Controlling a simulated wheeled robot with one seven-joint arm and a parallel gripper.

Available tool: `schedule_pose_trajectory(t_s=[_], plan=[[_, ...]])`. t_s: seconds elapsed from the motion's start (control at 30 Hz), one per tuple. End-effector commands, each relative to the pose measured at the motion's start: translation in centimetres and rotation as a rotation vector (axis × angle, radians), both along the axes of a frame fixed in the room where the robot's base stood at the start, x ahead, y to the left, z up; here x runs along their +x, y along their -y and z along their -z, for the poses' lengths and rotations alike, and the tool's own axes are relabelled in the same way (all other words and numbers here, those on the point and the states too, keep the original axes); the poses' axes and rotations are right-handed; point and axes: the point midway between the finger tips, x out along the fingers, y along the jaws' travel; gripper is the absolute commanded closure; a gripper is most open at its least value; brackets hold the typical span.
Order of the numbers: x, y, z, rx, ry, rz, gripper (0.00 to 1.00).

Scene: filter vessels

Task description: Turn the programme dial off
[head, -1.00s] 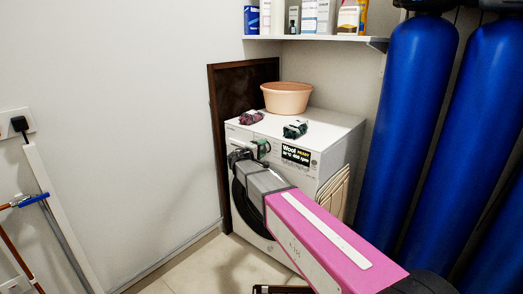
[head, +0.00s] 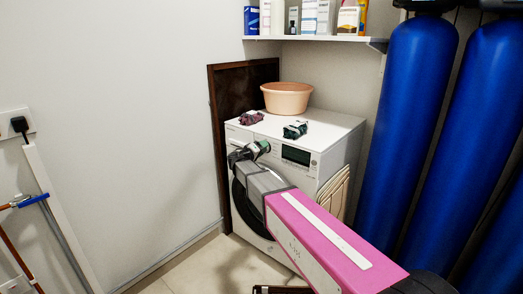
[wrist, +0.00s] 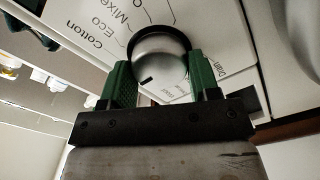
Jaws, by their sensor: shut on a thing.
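The white washing machine (head: 310,128) stands against the wall. Its programme dial (wrist: 160,55) is a round silver knob with a dark rim in the wrist view. A short black mark on the dial points to the lower left of that picture. Printed labels, including Cotton, Eco and Mixed, ring the dial. My gripper (wrist: 158,88) has its green fingers on both sides of the dial, shut on it. In the head view my gripper (head: 260,149) is at the machine's front panel and hides the dial. The machine's display (head: 296,155) is dark and blank.
A peach basin (head: 287,98) and two dark crumpled items, one purplish (head: 251,118) and one green (head: 295,130), sit on the machine's top. A dark panel (head: 228,120) stands to its left. Blue tanks (head: 415,110) stand close on the right. A shelf (head: 320,40) holds containers above.

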Motion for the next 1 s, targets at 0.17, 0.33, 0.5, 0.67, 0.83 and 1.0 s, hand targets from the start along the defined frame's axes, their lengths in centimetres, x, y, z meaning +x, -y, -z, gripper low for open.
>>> schedule_pose_trajectory(t_s=[0.17,0.33,0.5,0.67,0.83,1.0], plan=[[0.0,0.1,0.0,0.0,0.0,0.001,0.68],[0.0,0.1,0.0,0.0,0.0,0.002,0.25],[0.0,0.1,0.0,0.0,-0.001,0.001,0.19],[-0.1,0.0,0.0,0.0,-0.001,0.001,0.19],[-1.4,-1.0,0.0,-0.001,-0.001,-0.001,0.19],[-4.0,-2.9,0.0,-0.001,-0.001,-0.001,0.19]])
